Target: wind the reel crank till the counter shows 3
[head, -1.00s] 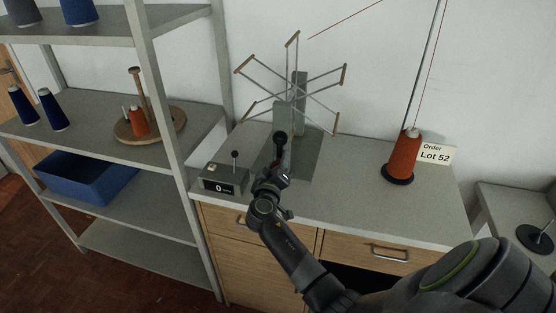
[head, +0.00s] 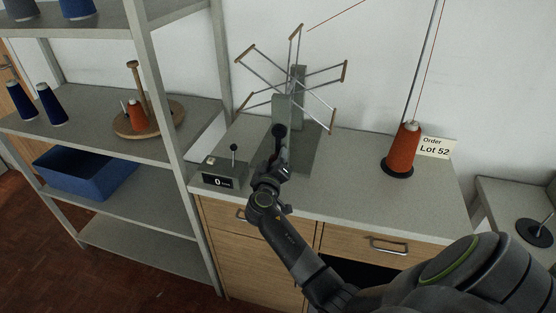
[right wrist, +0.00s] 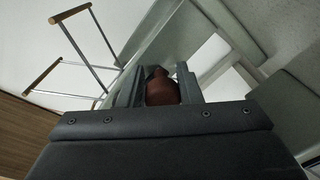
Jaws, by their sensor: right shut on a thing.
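The reel (head: 297,82) has metal spokes tipped with wooden bars and stands on a grey post and base plate on the bench. The counter (head: 217,182) is a small box left of it, with a dark display that reads 0. My left gripper is not in view.
A thread runs up from the reel. A shelf post (head: 170,110) rises close on the left. The bench top between reel and cone is clear.

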